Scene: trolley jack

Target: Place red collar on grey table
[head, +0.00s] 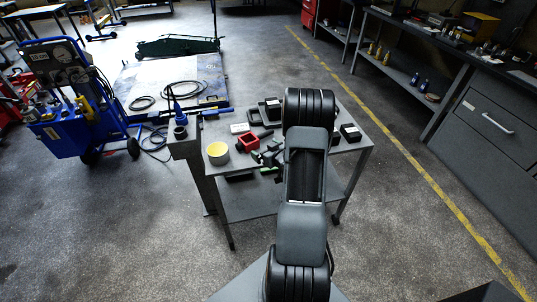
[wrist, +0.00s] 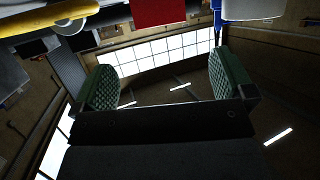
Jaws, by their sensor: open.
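The red collar (head: 250,146) is a small square block with a dark opening. It appears to rest on the grey table (head: 250,204), towards its left side, right of a yellow-topped round container (head: 218,153). My gripper (head: 264,154) is low over the tabletop, just right of and in front of the collar, partly hidden by my arm. In the wrist view my gripper (wrist: 165,84) has its green-padded fingers wide apart with nothing between them. A red face, probably the collar (wrist: 160,12), shows at the top edge, beyond the fingers.
A black box (head: 351,132) stands at the table's right side. A blue funnel-like item (head: 178,115) stands at a narrow stand on the left. A blue cart (head: 75,125) is farther left. Clear floor lies right of the table, before a workbench (head: 490,110).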

